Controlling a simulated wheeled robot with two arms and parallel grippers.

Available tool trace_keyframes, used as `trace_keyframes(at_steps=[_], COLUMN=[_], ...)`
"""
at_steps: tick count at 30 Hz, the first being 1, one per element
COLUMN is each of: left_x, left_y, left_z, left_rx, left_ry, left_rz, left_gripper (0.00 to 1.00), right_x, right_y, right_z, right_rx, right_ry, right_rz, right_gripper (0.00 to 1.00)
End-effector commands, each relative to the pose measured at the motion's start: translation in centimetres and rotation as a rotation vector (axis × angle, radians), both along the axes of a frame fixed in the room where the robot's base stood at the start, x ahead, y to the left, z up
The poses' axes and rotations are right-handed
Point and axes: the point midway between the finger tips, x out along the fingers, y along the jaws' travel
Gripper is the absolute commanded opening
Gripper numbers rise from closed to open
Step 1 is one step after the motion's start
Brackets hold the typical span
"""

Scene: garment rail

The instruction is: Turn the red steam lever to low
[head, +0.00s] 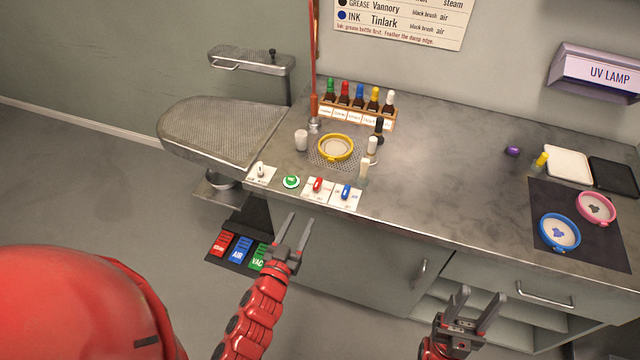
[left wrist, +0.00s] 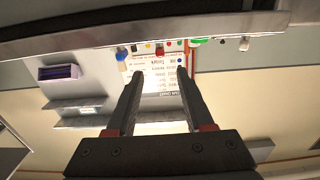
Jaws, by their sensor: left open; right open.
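The red steam lever (head: 318,184) sits on a small white labelled plate near the front edge of the counter, between a green button and a blue lever. Its exact setting is too small to read. In the left wrist view, small red, green and blue parts show along the counter edge; the red one (left wrist: 167,43) is small. My left gripper (head: 292,228) is open and empty, in front of the counter and below the lever, apart from it. My right gripper (head: 483,305) is open and empty, in front of the counter's drawers at the lower right.
The blue lever (head: 346,192) and green button (head: 291,181) flank the red lever. A yellow ring (head: 335,148), white cup (head: 301,140) and bottle rack (head: 357,112) stand behind. Coloured pedals (head: 240,249) lie below. The counter's middle (head: 440,170) is clear.

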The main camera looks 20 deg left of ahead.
Motion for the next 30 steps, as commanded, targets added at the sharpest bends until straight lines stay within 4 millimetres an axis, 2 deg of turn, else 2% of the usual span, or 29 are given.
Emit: trace_keyframes(at_steps=[1,12,18,24,30], left_x=[1.1,8.6,11.9,13.8,14.2], left_y=[0.0,-0.3,-0.5,-0.4,-0.5], left_z=[0.5,0.4,0.4,0.1,0.1], left_rx=[0.001,-0.002,-0.001,0.001,0.000], left_ry=[-0.004,-0.002,-0.005,-0.002,-0.003], left_rz=[-0.001,0.000,-0.002,0.000,-0.002], left_gripper=[0.53,0.53,0.53,0.53,0.53], right_x=[0.0,0.0,0.0,0.0,0.0], right_y=[0.0,0.0,0.0,0.0,0.0], right_z=[0.6,2.7,3.3,3.5,3.5], right_rx=[0.000,0.000,0.000,0.000,0.000], right_ry=[0.000,0.000,0.000,0.000,0.000], right_rz=[0.000,0.000,0.000,0.000,0.000], right_gripper=[0.50,0.50,0.50,0.50,0.50])
